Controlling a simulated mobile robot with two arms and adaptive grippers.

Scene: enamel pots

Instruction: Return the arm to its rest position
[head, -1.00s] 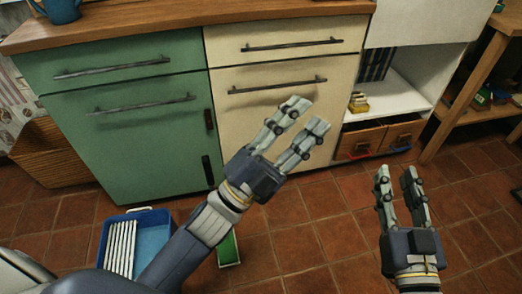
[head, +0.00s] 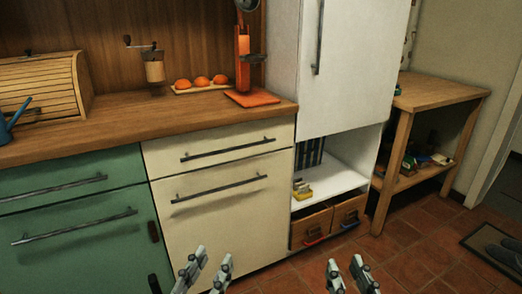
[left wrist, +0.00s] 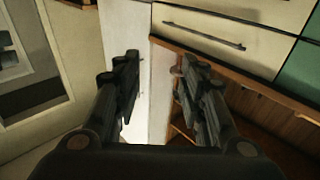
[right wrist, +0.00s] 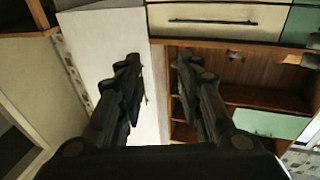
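My left gripper (head: 205,270) shows at the bottom of the head view, in front of the cream cabinet. Its two fingers are apart with nothing between them. The left wrist view also shows its fingers (left wrist: 155,95) spread and empty. My right gripper (head: 348,276) is at the bottom of the head view, right of the left one, over the tiled floor. Its fingers are apart and empty, as the right wrist view (right wrist: 160,90) also shows. Both arms are mostly below the head view's edge.
The wooden counter (head: 120,122) runs over the green cabinet (head: 80,235) and cream cabinet (head: 225,212). A white cupboard (head: 355,80) and wooden table (head: 440,90) stand right.

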